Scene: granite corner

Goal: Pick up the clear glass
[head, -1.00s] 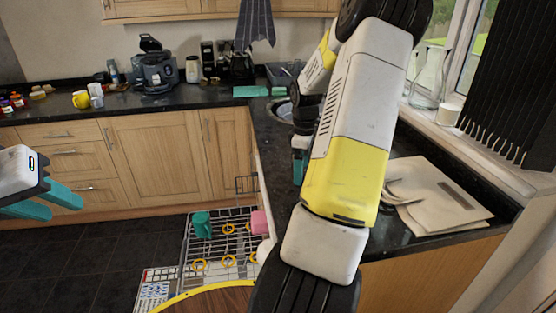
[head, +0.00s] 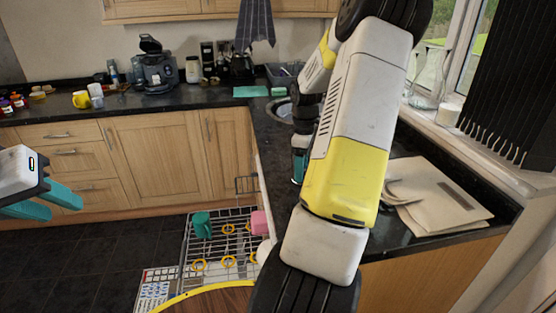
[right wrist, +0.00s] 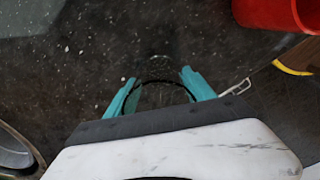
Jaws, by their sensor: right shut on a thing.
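The clear glass (right wrist: 160,93) is between the two teal fingers of my right gripper (right wrist: 160,88) in the right wrist view, with a finger on each side of it. It is see-through, and its dark rim line shows against the black granite. My right gripper (head: 299,165) is shut on it. In the head view this gripper is partly hidden behind my right arm, over the counter near the sink, and I cannot make out the glass clearly there. My left gripper (head: 48,202) is open and empty at the left, over the floor area.
A red container (right wrist: 280,12) stands close by in the right wrist view. The sink (head: 284,111) lies behind the right gripper. An open dishwasher rack (head: 222,240) holds a green mug (head: 201,224) and a pink mug (head: 259,222). A glass carafe (head: 428,80) stands on the windowsill.

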